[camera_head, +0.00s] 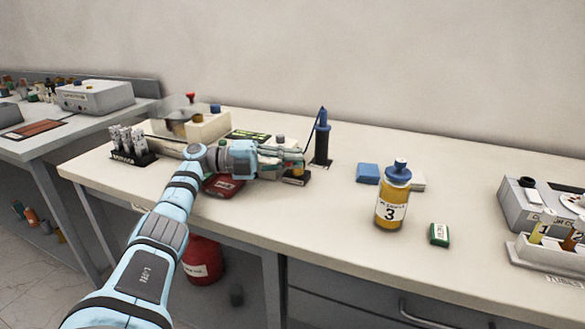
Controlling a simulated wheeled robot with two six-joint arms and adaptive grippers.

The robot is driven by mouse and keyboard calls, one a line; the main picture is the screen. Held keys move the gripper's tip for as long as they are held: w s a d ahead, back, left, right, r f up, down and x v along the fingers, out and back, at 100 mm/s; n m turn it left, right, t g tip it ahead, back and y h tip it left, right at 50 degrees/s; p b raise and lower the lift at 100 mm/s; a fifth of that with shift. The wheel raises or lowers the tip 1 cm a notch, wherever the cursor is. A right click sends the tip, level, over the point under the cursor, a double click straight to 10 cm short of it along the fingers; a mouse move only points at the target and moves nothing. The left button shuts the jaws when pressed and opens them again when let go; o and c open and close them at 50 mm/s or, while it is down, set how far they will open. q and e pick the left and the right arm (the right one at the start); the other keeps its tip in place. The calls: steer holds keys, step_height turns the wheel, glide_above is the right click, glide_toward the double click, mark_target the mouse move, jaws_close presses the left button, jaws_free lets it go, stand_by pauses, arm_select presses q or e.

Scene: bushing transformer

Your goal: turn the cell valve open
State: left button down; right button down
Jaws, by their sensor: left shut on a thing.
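My left arm reaches in from the lower left across the bench. Its gripper (290,163) is shut on a small part at the small unit with a dark base (297,180), left of the blue-and-black upright cylinder. I take this part for the cell valve; the fingers mostly hide it, and its turn position cannot be made out. My right gripper is not in view.
The blue-and-black upright cylinder (322,138) stands close right of the gripper. A vial rack (134,155) stands left.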

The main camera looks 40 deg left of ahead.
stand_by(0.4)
arm_select(q)
steer(key=c, duration=1.6)
jaws_free()
steer(key=shift+c, duration=0.2)
steer(key=v, duration=0.7)
steer(key=shift+w, duration=0.1)
steer(key=shift+s+a, duration=0.15)
steer(key=shift+s, duration=0.1)
